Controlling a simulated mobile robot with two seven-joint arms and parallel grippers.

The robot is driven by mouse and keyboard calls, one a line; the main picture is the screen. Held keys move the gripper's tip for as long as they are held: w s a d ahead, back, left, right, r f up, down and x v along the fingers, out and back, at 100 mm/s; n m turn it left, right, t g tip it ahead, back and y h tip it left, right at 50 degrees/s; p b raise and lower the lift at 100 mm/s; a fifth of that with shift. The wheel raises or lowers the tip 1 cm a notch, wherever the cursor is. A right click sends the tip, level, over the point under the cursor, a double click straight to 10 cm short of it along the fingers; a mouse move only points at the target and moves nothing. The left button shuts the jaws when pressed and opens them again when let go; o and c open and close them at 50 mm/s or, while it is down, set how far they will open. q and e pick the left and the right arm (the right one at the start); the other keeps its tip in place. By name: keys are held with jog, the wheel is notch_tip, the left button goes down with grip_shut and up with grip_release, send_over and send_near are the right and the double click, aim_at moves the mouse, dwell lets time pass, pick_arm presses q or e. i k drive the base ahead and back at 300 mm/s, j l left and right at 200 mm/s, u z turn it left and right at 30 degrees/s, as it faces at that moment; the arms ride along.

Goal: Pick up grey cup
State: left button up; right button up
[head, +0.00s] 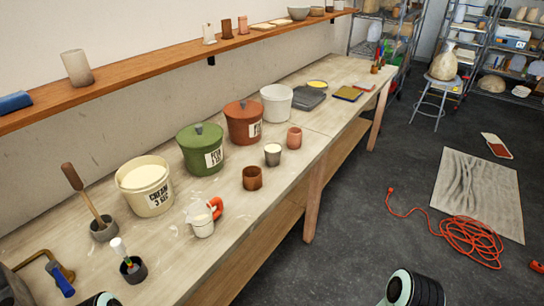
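A small grey cup (273,158) with a pale rim or pale contents stands upright on the wooden workbench (325,122), right of the green lidded bucket. A brown cup (252,179) stands nearer to me, and a reddish-pink cup (294,138) stands just beyond it. A taller grey-beige cup (77,68) stands on the wall shelf at the upper left. Dark rounded parts of my arms show at the bottom edge, at lower left and lower right, well short of the grey cup. Neither gripper's fingers are in view.
A cream bucket (151,198), green bucket (202,155), rust-red bucket (243,125) and white bucket (276,104) line the bench's wall side. A white jug (202,227) with an orange-red handle stands near the front edge. An orange cable (472,242) lies coiled on the floor.

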aim_at(273, 151)
jog(key=i+l+u, duration=0.1)
jog(key=u, duration=0.65)
jog(key=l+u, duration=0.35)
jog(key=l, duration=0.2)
jog(key=l+u, duration=0.3)
jog(key=l, duration=0.2)
jog(key=k+l+u, duration=0.2)
jog(key=l, duration=0.9)
jog(key=i, duration=0.1)
